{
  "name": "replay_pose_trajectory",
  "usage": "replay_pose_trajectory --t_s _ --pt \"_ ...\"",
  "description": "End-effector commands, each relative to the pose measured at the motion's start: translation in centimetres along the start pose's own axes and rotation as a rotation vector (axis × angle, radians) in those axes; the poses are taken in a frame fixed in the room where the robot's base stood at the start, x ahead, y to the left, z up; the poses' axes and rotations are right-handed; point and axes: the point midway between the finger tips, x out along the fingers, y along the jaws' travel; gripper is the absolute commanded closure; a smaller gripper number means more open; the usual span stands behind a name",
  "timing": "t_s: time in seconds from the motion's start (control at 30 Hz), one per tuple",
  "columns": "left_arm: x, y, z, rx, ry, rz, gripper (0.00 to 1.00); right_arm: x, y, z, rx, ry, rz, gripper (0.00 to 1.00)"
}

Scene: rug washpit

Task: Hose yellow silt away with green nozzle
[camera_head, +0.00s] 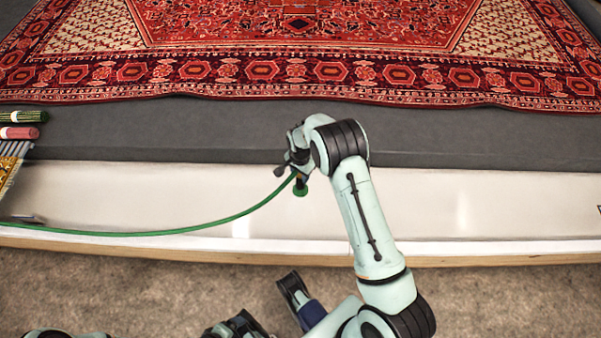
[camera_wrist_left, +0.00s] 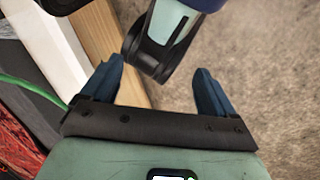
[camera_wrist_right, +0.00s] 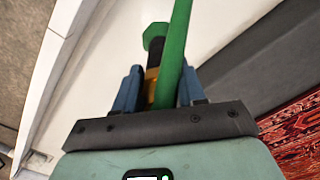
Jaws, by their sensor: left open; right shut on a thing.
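My right gripper (camera_head: 297,166) is shut on the green nozzle (camera_head: 300,189) above the pale strip in front of the rug. In the right wrist view the nozzle's green end (camera_wrist_right: 155,37) shows beyond the blue fingers, with an orange-brown part between them. A green hose (camera_head: 205,225) runs from the nozzle to the left edge; it crosses in front of the nozzle in the right wrist view. My left gripper (camera_wrist_left: 158,85) is open, with one of my own arm links showing beyond its fingers and no object held. I cannot make out any yellow silt on the rug.
The red patterned rug (camera_head: 300,72) lies on a dark grey surface (camera_head: 180,130) at the back. A pale strip (camera_head: 470,205) with a wooden front edge (camera_head: 480,260) lies before it. Green and red rolls (camera_head: 20,132) and a yellowish item (camera_head: 9,165) sit at far left.

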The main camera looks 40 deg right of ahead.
Motion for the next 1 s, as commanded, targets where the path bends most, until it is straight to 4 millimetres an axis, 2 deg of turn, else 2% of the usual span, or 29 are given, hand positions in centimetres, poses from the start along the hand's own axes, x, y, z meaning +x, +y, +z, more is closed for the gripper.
replay_pose_trajectory --t_s 0.17,0.6,1.0 --pt "-0.1 0.0 0.1 0.0 -0.003 0.0 0.12 -0.1 -0.1 0.1 -0.001 0.0 -0.001 0.91" --pt "-1.5 0.6 2.2 0.005 -0.061 0.002 0.12 -2.3 0.4 -0.7 -0.002 0.0 -0.001 0.91" --pt "-2.3 0.6 2.6 0.004 -0.074 -0.001 0.12 -4.0 0.8 -1.2 -0.003 0.0 -0.001 0.91"
